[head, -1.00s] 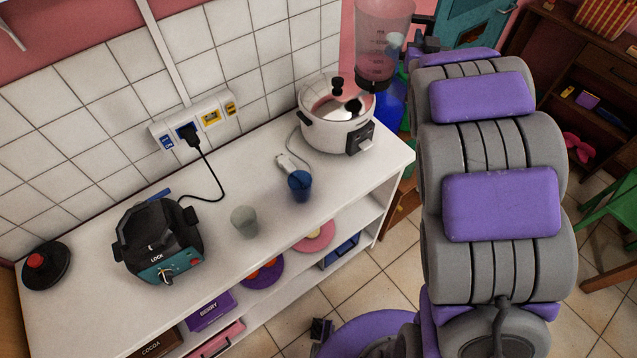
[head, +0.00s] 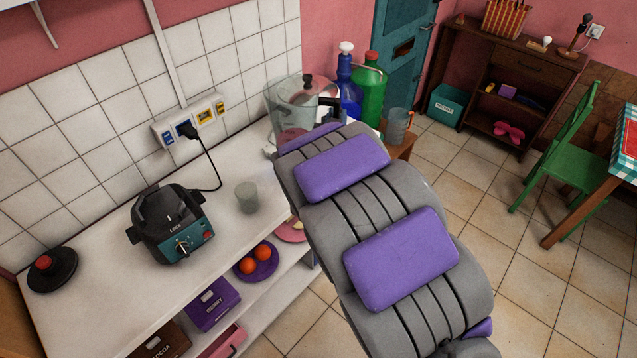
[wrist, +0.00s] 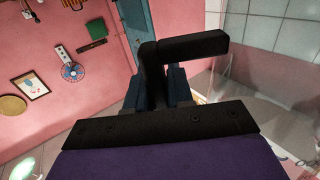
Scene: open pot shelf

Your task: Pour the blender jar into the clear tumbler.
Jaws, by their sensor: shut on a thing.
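The blender jar (head: 292,112) is clear and hangs above the right end of the counter in the head view, just past the end of my arm. My gripper (wrist: 160,84) is shut on its dark handle (wrist: 192,47) in the wrist view, where the clear jar wall (wrist: 262,105) fills the right side. The jar looks roughly upright; its contents are unclear. The clear tumbler (head: 246,198) stands upright on the counter, left of my arm and apart from the jar.
A black lid (head: 52,271) lies at the far left. Blue (head: 347,88) and green (head: 369,92) bottles stand beyond the jar.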

